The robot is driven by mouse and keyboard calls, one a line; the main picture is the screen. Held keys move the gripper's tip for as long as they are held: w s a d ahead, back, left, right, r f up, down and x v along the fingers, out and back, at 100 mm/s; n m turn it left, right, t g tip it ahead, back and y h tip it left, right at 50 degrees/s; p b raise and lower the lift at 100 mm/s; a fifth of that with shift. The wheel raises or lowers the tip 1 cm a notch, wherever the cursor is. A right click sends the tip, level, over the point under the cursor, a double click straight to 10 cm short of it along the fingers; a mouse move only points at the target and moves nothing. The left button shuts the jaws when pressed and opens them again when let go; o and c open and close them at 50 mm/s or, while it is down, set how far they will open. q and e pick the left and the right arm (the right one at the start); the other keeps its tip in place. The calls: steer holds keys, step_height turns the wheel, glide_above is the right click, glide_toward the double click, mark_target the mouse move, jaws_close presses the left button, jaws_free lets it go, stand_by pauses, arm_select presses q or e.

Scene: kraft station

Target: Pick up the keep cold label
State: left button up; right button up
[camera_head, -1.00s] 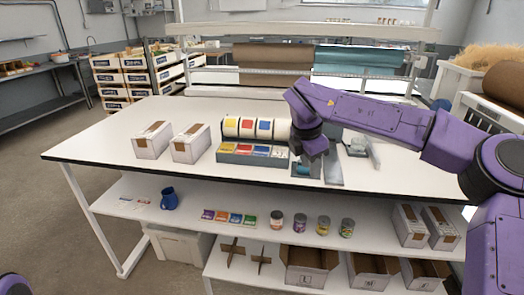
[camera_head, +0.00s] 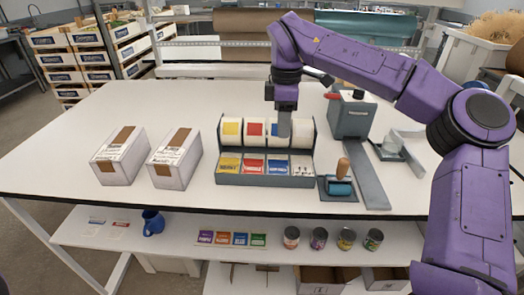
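A grey label dispenser (camera_head: 226,179) stands on the white table. It holds a row of rolls with a yellow label (camera_head: 231,128), a red label (camera_head: 255,129) and a blue label (camera_head: 273,130), plus a whitish roll (camera_head: 301,128) at the right end. Below them is a row of yellow, red, blue and white printed panels. The print is too small for me to read which is keep cold; blue is possible. My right gripper (camera_head: 284,131) points down in front of the right-hand rolls and partly hides them. Its finger gap does not show clearly. My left gripper is out of view.
Two white boxes (camera_head: 118,158) (camera_head: 174,160) stand left of the dispenser. A roller with a wooden handle (camera_head: 342,173) sits on a pad to its right, beside a grey machine (camera_head: 351,116) and a long grey strip.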

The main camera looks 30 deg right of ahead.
mark_target(282, 164)
steer(key=f, duration=0.1)
steer(key=s+f+p, duration=0.1)
steer(key=f, duration=0.1)
steer(key=s+f, duration=0.1)
steer(key=f, duration=0.1)
steer(key=shift+d+f+p, duration=0.15)
steer(key=shift+f+p, duration=0.1)
steer(key=shift+p, duration=0.15)
steer(key=f, duration=0.1)
steer(key=w+f, duration=0.1)
steer(key=f, duration=0.1)
steer(key=w+f+p, duration=0.1)
steer(key=shift+f, duration=0.3)
steer(key=shift+s+r, duration=0.1)
steer(key=shift+s, duration=0.4)
steer(key=c, duration=0.3)
jaws_close()
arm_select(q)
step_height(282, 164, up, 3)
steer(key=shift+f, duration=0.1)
arm_select(e)
steer(key=shift+w, duration=0.2)
